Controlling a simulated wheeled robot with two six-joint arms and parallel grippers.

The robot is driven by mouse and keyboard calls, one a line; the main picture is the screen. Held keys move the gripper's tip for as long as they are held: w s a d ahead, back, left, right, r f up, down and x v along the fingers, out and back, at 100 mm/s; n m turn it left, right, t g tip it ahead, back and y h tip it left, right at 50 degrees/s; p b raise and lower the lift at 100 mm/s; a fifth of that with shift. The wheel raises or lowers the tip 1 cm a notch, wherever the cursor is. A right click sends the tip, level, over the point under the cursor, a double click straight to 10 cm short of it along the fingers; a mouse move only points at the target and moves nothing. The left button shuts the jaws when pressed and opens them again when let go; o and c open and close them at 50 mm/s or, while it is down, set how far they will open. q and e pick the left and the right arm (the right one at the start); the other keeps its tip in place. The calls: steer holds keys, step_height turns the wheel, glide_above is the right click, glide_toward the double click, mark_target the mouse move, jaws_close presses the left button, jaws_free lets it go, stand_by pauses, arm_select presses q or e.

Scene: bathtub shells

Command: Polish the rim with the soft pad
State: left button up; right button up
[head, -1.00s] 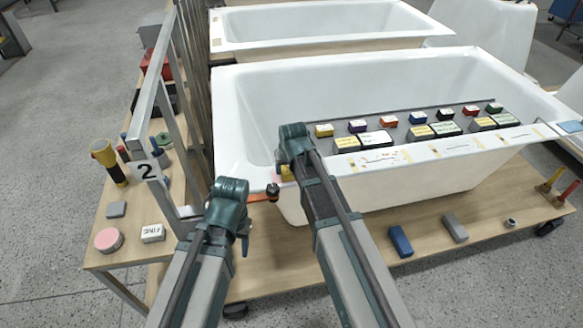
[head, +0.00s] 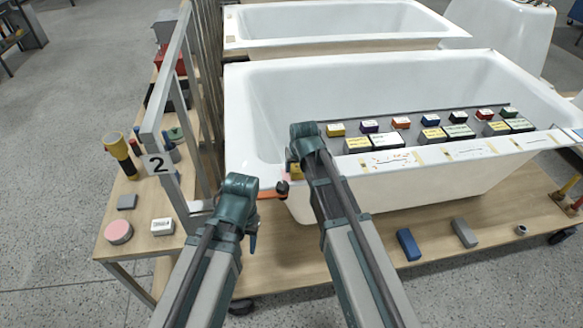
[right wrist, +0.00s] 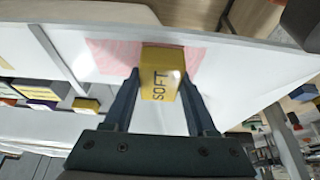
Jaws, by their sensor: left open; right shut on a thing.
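My right gripper (right wrist: 160,100) is shut on the yellow soft pad (right wrist: 160,75), a block lettered "SOFT", which shows between its fingers in the right wrist view. The pad lies over a pink patch (right wrist: 118,56) on the white tub rim (right wrist: 230,75); I cannot tell whether it presses on it. In the head view the pad (head: 295,171) is partly hidden by my right wrist, at the near left corner of the front bathtub (head: 245,110). My left gripper (head: 252,240) is open and empty, pointing down in front of the tub, left of the right arm.
Several small labelled blocks (head: 432,133) stand in rows along the tub. An orange piece with a dark knob (head: 272,193) is near the tub corner. A metal frame numbered 2 (head: 157,164) stands at left. A pink round pad (head: 119,232) and a blue block (head: 408,244) lie on wood.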

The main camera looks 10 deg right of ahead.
steer(key=shift+d, duration=0.95)
steer(key=shift+d, duration=2.05)
